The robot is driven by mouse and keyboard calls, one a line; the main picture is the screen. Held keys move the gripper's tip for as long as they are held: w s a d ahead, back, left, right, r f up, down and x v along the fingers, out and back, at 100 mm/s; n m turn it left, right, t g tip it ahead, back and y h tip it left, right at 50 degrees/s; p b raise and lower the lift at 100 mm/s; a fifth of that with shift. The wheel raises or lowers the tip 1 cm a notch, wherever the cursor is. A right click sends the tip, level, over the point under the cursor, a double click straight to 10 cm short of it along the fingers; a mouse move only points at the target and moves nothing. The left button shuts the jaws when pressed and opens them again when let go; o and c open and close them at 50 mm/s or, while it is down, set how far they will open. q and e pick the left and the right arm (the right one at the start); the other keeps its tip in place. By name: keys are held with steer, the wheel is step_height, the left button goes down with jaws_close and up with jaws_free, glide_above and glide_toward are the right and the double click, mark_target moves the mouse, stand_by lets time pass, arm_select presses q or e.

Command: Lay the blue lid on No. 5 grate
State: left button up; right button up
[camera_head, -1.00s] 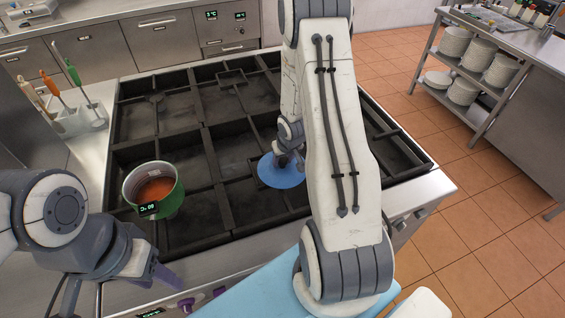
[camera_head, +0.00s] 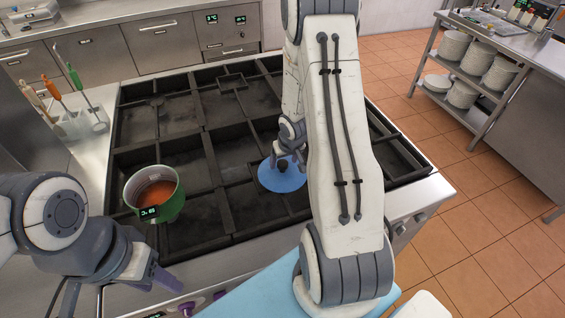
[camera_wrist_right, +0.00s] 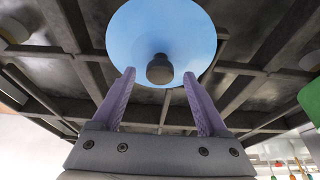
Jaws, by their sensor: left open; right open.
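The blue lid (camera_head: 284,181) lies on the black grates at the right front, partly hidden behind my right arm. Its black knob (camera_head: 283,163) points up; it also shows in the right wrist view (camera_wrist_right: 160,70). My right gripper (camera_head: 287,152) is at the lid's knob. In the right wrist view, its two purple fingers (camera_wrist_right: 159,76) are spread apart, with the knob visible between and beyond their tips and no finger touching it. My left gripper (camera_head: 160,277) is open and empty at the front left, over the stove's front edge. I cannot read any grate number.
A green pot (camera_head: 170,203) with orange-red contents and a small display stands on the front left grate. A utensil holder (camera_head: 82,124) stands left of the stove. The back grates look mostly free. A shelf with white plates (camera_head: 455,44) is at the far right.

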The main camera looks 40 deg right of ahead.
steer(key=d+p+v, duration=0.1)
steer(key=p+v, duration=0.4)
steer(key=v, duration=0.4)
steer(key=s+a+r+n, duration=0.1)
steer(key=a+r+n, duration=0.1)
steer(key=a+r, duration=0.45)
steer(key=s+a+r+n, duration=0.1)
steer(key=a+r+n, duration=0.15)
steer(key=a, duration=0.75)
steer(key=s+a+r+n+g+y, duration=0.1)
steer(key=s+a+r+n+g, duration=0.1)
steer(key=s+a, duration=0.5)
steer(key=s+a+r+n+g+y, duration=0.1)
steer(key=s+a+r+n, duration=0.3)
steer(key=s+a, duration=0.3)
steer(key=s+r, duration=0.1)
steer(key=s, duration=0.3)
steer(key=shift+s+a+r+g+b, duration=0.15)
steer(key=shift+s+r+g+b, duration=0.15)
steer(key=shift+g, duration=0.1)
step_height(320, 180, down, 12)
steer(key=b, duration=1.1)
steer(key=shift+r+b, duration=0.15)
steer(key=shift+b, duration=0.15)
